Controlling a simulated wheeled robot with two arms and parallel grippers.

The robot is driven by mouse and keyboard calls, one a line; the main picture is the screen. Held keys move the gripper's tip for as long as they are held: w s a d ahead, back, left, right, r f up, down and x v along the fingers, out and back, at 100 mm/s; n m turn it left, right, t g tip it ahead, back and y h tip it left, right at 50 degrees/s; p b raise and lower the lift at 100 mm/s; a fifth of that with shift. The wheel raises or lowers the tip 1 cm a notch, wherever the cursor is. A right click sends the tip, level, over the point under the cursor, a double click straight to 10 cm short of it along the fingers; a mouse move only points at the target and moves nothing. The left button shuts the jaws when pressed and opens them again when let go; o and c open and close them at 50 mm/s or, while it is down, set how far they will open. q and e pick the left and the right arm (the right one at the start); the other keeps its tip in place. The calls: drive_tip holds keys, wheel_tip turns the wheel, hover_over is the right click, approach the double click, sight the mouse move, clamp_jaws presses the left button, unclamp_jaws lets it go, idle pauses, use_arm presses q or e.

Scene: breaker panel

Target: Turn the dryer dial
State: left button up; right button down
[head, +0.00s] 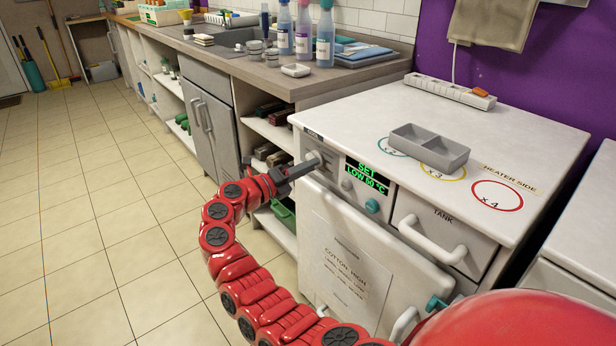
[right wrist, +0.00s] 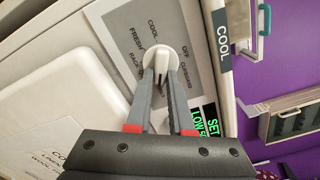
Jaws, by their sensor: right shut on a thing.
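The dryer (head: 360,125) is a white-topped unit with a front control panel. Its white dial (head: 313,158) is at the panel's left end, and in the right wrist view the dial (right wrist: 161,54) sits on a grey plate with words around it, such as COOL, OFF and FRESH. My right gripper (head: 307,164) is shut on the dial; in the right wrist view its fingertips (right wrist: 161,74) press on the dial's raised grip from both sides. A display (head: 366,176) right of the dial glows green with SET and LOW. My left gripper is not in view.
Right of the dial are a small knob (head: 346,184) and a teal knob (head: 372,206). A drawer marked TANK (head: 437,234) has a white handle. A grey tray (head: 429,148) and a power strip (head: 450,91) lie on top. Open tiled floor (head: 110,220) is at left.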

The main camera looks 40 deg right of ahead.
drive_tip(key=shift+f+m+b, duration=0.1)
drive_tip(key=shift+m+b, duration=0.2)
idle(0.4)
drive_tip(key=c, duration=0.8)
unclamp_jaws()
drive_tip(key=shift+a, duration=0.15)
drive_tip(key=s+a+p, duration=0.1)
drive_tip(key=a+p, duration=0.1)
drive_tip(key=a, duration=1.5)
drive_tip(key=shift+s, duration=0.2)
